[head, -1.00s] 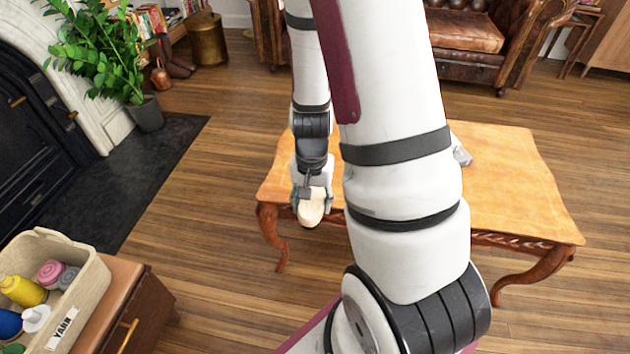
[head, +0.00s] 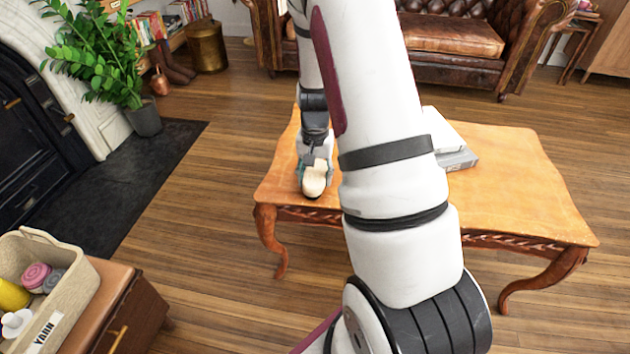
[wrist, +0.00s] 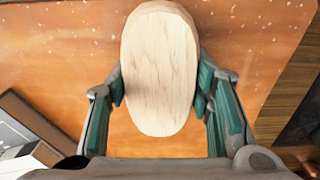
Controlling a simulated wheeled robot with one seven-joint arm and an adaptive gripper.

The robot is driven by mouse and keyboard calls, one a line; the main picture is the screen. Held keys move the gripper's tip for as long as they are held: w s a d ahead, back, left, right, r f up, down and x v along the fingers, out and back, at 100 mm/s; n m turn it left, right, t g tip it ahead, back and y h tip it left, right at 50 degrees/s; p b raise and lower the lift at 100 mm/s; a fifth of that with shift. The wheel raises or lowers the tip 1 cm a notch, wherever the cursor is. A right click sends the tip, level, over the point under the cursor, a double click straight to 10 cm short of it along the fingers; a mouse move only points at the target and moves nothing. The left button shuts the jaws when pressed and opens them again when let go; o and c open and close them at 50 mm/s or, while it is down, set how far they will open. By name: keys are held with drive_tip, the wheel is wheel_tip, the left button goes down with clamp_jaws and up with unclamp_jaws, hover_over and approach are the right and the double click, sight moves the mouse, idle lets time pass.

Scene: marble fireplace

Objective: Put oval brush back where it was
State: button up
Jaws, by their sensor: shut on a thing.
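The oval brush (wrist: 160,70) has a pale wooden back that faces the wrist camera. My gripper (wrist: 160,92) is shut on it, with one green-padded finger on each side. In the head view the brush (head: 314,181) shows at the end of my arm, in my gripper (head: 315,170), over the left part of the wooden table (head: 510,190). The brush's underside is hidden, and I cannot tell whether it touches the table top.
A white and grey box-like object (head: 457,157) lies on the table, partly hidden by my arm. A yarn basket (head: 75,300) stands on a brown cabinet (head: 135,315) at lower left. A leather sofa (head: 450,40) is behind. The table's right side is clear.

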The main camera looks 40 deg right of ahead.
drive_tip(key=shift+f, duration=0.25)
drive_tip(key=o, duration=1.1)
